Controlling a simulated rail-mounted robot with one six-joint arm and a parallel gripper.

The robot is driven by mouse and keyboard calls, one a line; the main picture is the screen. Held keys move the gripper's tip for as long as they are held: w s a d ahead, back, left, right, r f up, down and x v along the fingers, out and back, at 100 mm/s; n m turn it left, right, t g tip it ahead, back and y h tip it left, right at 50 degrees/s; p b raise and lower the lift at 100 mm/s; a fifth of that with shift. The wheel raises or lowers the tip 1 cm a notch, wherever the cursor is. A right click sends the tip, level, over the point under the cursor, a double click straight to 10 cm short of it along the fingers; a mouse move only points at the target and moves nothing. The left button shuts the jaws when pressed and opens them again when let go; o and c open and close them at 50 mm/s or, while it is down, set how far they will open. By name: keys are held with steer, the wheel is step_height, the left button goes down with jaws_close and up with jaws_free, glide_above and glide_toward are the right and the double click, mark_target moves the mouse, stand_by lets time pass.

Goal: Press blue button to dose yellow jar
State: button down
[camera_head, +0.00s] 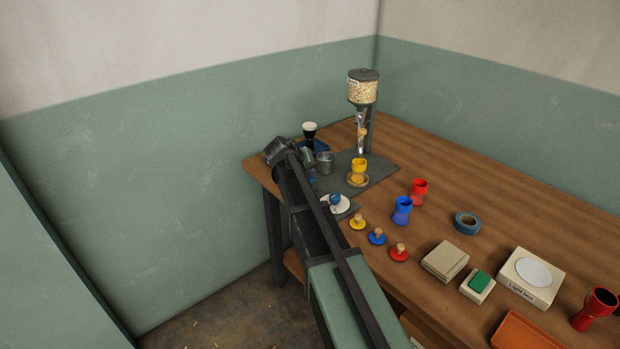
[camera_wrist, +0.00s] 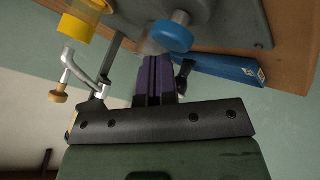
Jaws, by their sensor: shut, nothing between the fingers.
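The yellow jar (camera_head: 358,165) stands upright on a tan dish under the dispenser spout. Its yellow body also shows at the upper left of the wrist view (camera_wrist: 84,22). A blue round piece (camera_head: 335,198) sits on a white disc near the front of the grey mat; a blue disc, which looks like the blue button (camera_wrist: 170,36), shows just beyond my fingertips in the wrist view. My gripper (camera_wrist: 157,58) is shut and empty, close to the blue disc; I cannot tell if they touch. In the head view my arm hides part of the gripper.
The grain dispenser (camera_head: 362,92) stands behind the jar. A grey cup (camera_head: 325,162) and a dark blue tray (camera_head: 322,146) with a black-and-white vessel are near my wrist. Yellow, blue and red knobbed lids (camera_head: 377,237) lie in front.

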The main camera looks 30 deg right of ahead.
steer(key=shift+f+b, duration=0.85)
steer(key=shift+f, duration=0.05)
stand_by(0.6)
steer(key=shift+r+p, duration=1.4)
step_height(320, 180, up, 5)
steer(key=p, duration=0.5)
steer(key=shift+r, duration=0.1)
